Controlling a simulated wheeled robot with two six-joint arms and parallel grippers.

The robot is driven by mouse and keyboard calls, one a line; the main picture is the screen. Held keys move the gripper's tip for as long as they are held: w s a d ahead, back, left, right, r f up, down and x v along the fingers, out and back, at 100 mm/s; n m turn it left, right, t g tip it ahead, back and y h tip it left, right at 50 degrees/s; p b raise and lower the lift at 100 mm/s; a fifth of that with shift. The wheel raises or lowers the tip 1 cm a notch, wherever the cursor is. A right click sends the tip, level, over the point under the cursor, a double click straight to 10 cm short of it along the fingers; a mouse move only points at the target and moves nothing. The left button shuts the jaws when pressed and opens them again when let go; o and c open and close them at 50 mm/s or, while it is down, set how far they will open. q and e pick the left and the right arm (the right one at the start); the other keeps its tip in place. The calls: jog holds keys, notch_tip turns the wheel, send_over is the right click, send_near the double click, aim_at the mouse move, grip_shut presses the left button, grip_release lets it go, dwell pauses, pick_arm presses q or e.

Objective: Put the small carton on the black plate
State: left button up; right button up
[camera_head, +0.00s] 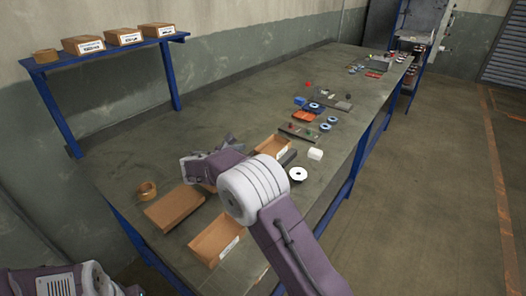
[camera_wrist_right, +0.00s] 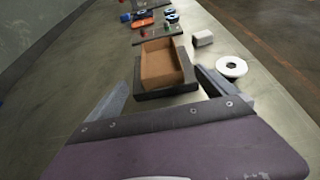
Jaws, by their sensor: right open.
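The small carton, a brown open-topped box (camera_wrist_right: 161,62), lies in the right wrist view on the black plate (camera_wrist_right: 166,92), whose dark edge shows along its near and right sides. The carton also shows in the head view (camera_head: 273,146), beyond my right wrist. My right gripper (camera_wrist_right: 166,88) is open, its two grey fingers spread wide, left and right of the near end of the plate. Nothing is held between them. In the head view my right gripper (camera_head: 205,165) is partly hidden by its own wrist. My left arm shows only at the bottom left; its gripper is out of frame.
A white block (camera_head: 315,154) and a white-rimmed disc (camera_head: 298,174) stand right of the carton. Another open carton (camera_head: 215,240), a flat brown box (camera_head: 173,208) and a tape roll (camera_head: 147,190) lie nearer. Small parts lie farther along. The table's left side is clear.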

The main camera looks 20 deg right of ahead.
jog(key=shift+v, duration=1.9)
jog(key=s+d+r+m+g+p, duration=0.3)
jog(key=s+d+r+p, duration=0.4)
jog(key=d+r, duration=0.2)
jog(key=s+a+f+m+g+y+p, duration=0.2)
jog(key=s+f+m+y, duration=0.25)
jog(key=s, duration=0.35)
jog(key=s+a+f+m+g+y+p, duration=0.1)
jog(key=s+f+m+g+y+p, duration=0.15)
jog(key=s+m, duration=0.45)
jog(key=s+a+f+m+t+y, duration=0.1)
jog(key=s+a+f+m+y, duration=0.3)
jog(key=a+m, duration=0.5)
notch_tip(320, 180, down, 3)
jog(key=s+m+b, duration=0.1)
jog(key=s, duration=0.1)
jog(key=shift+s+t+y, duration=0.35)
jog(key=shift+y, duration=0.05)
